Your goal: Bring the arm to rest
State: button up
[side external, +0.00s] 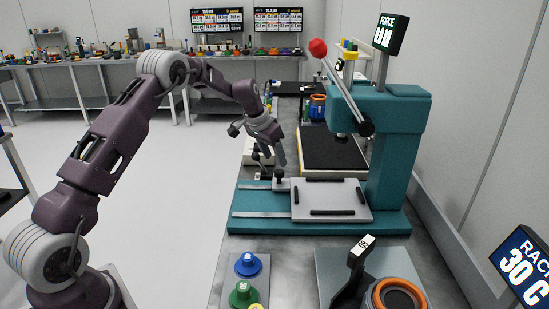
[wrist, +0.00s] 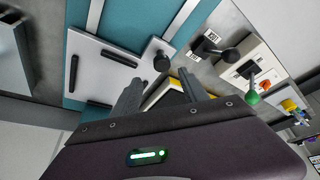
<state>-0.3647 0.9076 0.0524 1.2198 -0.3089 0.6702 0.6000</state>
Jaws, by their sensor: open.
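My gripper (side external: 277,158) hangs in the air in the side external view, fingers pointing down, near the black knob (side external: 279,177) of the press's sliding plate (side external: 332,199). In the wrist view, the two grey fingers of my gripper (wrist: 163,88) stand apart with nothing held between them. The black knob (wrist: 162,61) and the plate (wrist: 112,62) show beyond the fingertips, and the fingers look clear of the knob. The exact gap to the knob is hard to judge.
The teal press (side external: 400,140) with its red-tipped lever (side external: 318,48) stands right of my gripper. Blue (side external: 248,265) and green (side external: 243,294) knobbed parts sit at the front. An orange ring (side external: 399,294) is at front right. Open floor lies left of the bench.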

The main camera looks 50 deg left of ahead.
jog(key=s+d+r, duration=0.7)
jog(key=s+r, duration=0.3)
jog(key=s+d+r, duration=0.8)
jog(key=s+r, duration=0.2)
jog(key=s+d+f, duration=0.1)
jog(key=s+d, duration=0.1)
jog(key=s, duration=0.9)
jog(key=s+d+f+t, duration=0.1)
jog(key=s+d+f, duration=0.1)
jog(key=s, duration=1)
jog(key=shift+s+d+f, duration=0.2)
jog(key=shift+d, duration=0.2)
